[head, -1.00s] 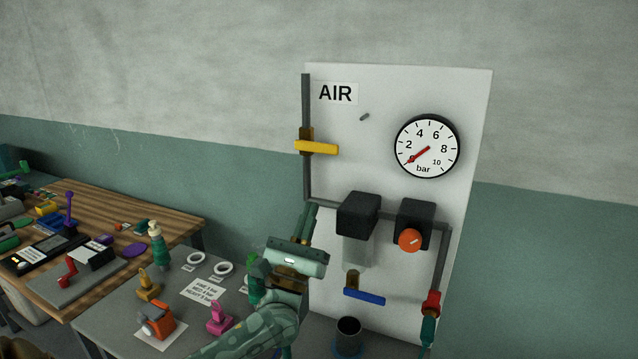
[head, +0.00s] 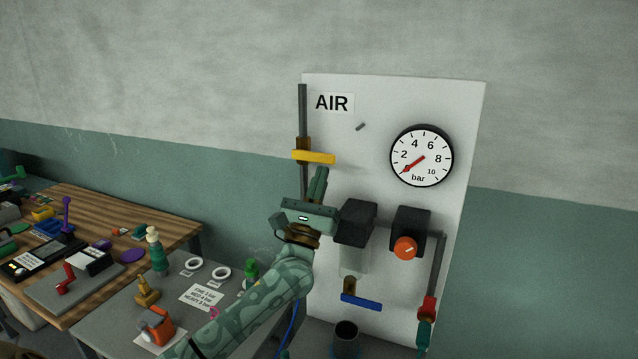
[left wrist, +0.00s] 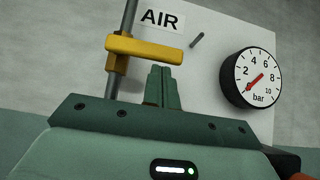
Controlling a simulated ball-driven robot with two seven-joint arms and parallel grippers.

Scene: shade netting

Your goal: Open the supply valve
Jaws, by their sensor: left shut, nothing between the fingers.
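The supply valve's yellow lever (head: 314,157) lies crosswise to the grey vertical pipe (head: 303,111) on the white AIR panel (head: 388,108). In the left wrist view the yellow lever (left wrist: 148,50) is at upper left, across the pipe. My left gripper (head: 321,172) is shut and empty, its fingertips just below the lever's right part. The gauge (head: 421,156) needle points near the low end. My right gripper is not in view.
Below on the panel are a black filter unit (head: 355,222), a regulator with an orange knob (head: 405,248), a blue lever (head: 361,302) and a red fitting (head: 427,309). A grey bench (head: 112,325) with small parts stands at left. A short peg (head: 361,127) sticks out near the AIR label.

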